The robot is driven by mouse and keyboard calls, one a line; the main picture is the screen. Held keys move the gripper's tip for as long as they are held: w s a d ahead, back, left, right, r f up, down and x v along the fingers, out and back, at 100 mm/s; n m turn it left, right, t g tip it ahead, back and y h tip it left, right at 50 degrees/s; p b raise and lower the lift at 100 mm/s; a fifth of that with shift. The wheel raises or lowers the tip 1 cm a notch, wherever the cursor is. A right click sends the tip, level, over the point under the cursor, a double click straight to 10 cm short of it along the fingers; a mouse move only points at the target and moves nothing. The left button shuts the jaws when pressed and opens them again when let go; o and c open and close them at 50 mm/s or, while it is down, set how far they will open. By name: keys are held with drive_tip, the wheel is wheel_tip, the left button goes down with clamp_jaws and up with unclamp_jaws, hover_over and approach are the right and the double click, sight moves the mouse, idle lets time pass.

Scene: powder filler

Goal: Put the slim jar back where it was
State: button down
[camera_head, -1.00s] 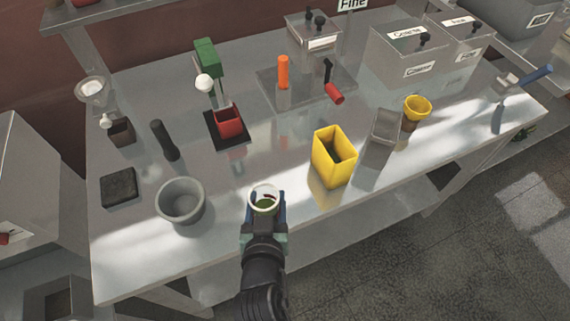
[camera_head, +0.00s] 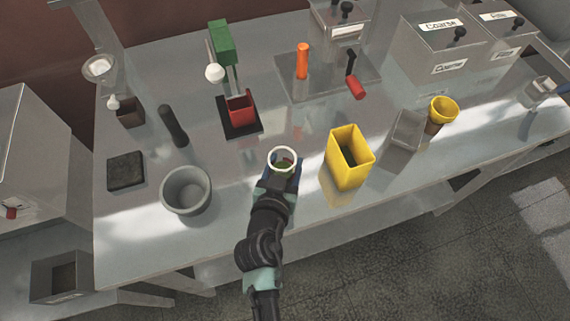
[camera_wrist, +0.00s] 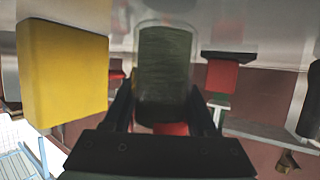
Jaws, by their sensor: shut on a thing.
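The slim jar (camera_head: 283,157) is clear with a pale rim and dark green contents. My gripper (camera_head: 281,174) is shut on it, over the front middle of the metal table (camera_head: 232,195). In the wrist view the jar (camera_wrist: 165,75) stands between the two fingers (camera_wrist: 166,112), with the green fill visible through its wall. I cannot tell whether its base touches the table. The gripper hides its lower part in the head view.
A yellow open bin (camera_head: 349,158) stands close on the right, with a grey scoop-like container (camera_head: 406,131) beyond. A grey mortar (camera_head: 186,190) is on the left. The table between is clear.

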drive_tip(key=shift+f, duration=0.25)
drive_tip(key=shift+f, duration=0.2)
drive_tip(key=shift+c, duration=1)
unclamp_jaws()
